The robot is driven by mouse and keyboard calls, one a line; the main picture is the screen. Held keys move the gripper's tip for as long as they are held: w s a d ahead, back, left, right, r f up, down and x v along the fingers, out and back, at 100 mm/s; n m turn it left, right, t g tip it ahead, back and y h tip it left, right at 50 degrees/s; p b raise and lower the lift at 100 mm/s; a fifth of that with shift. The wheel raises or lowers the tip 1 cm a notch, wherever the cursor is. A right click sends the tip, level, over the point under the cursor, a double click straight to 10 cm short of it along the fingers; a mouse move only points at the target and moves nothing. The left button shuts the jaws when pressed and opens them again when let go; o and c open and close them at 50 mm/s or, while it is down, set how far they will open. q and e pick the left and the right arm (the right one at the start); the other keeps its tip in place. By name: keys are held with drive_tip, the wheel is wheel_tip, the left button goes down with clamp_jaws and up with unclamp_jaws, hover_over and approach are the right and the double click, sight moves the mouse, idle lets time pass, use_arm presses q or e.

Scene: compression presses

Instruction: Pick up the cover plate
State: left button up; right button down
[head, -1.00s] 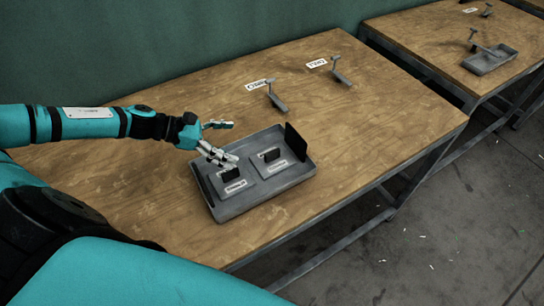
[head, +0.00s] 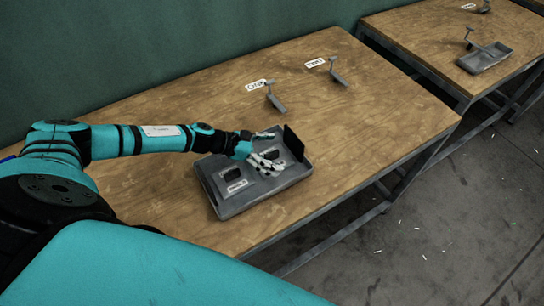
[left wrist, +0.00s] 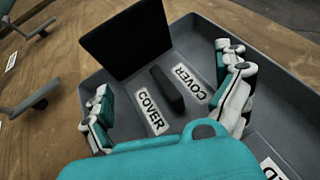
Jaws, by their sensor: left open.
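The cover plate is a grey slab with a black bar handle, lying in the grey tray (head: 262,199). It shows in the left wrist view (left wrist: 152,110) with COVER labels on both sides of the handle (left wrist: 167,89). In the head view its label (head: 279,165) is visible, partly behind my fingers. My left gripper (head: 266,148) is open above this plate. In the left wrist view its fingers (left wrist: 168,84) are spread on either side of the handle, apart from it. My right gripper is not in view.
Two small grey levers (head: 275,100) with white labels stand behind. The table's right part is clear. Another table is farther right.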

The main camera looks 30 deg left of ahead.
use_arm(q)
drive_tip(key=shift+s, duration=0.1)
drive_tip(key=c, duration=1.6)
drive_tip(key=shift+s+f, duration=0.1)
drive_tip(key=shift+f, duration=0.05)
clamp_jaws()
